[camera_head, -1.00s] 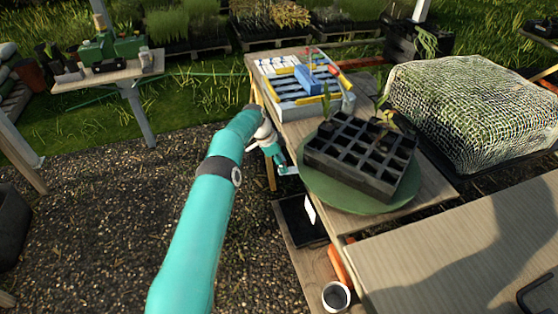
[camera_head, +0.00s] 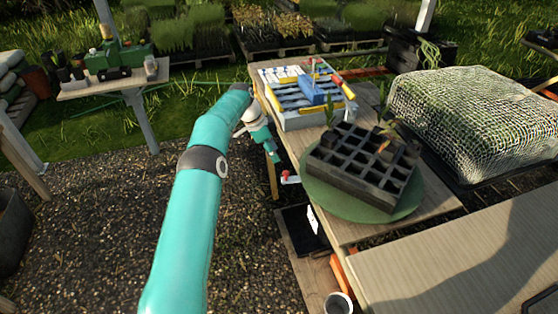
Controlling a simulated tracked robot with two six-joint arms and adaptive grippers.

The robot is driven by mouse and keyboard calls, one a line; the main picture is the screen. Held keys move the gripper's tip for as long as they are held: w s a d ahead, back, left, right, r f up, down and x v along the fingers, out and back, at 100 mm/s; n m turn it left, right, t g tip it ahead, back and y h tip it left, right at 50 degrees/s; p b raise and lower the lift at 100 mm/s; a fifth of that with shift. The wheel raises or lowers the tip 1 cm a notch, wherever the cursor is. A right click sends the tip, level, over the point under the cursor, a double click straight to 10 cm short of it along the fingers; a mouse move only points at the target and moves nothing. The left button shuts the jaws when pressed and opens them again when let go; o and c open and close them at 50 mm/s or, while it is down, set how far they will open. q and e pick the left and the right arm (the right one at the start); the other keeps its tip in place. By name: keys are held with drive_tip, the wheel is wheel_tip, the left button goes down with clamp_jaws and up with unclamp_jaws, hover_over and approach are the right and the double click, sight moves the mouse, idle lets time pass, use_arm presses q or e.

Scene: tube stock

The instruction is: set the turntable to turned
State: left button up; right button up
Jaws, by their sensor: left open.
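The turntable (camera_head: 325,201) is a round green disc on the wooden table, right of centre. A black cell tray (camera_head: 352,182) sits on it at a slant, with a few small seedlings at its far side. The tray covers most of the disc. My left gripper (camera_head: 274,157) is open and empty beside the table's left edge, left of the turntable and apart from it. Its fingertips are small and partly hard to make out. My right gripper is out of view.
A blue and yellow tray device (camera_head: 305,95) stands behind the turntable. A net-covered mound (camera_head: 480,120) is at the right. A red-and-white part (camera_head: 290,178) sticks out by the table's left edge. A bare tabletop (camera_head: 460,265) lies in front.

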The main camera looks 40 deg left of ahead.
use_arm(q)
drive_tip(key=shift+s+a+r, duration=0.15)
drive_tip(key=shift+a+r, duration=0.05)
drive_tip(key=shift+r, duration=0.35)
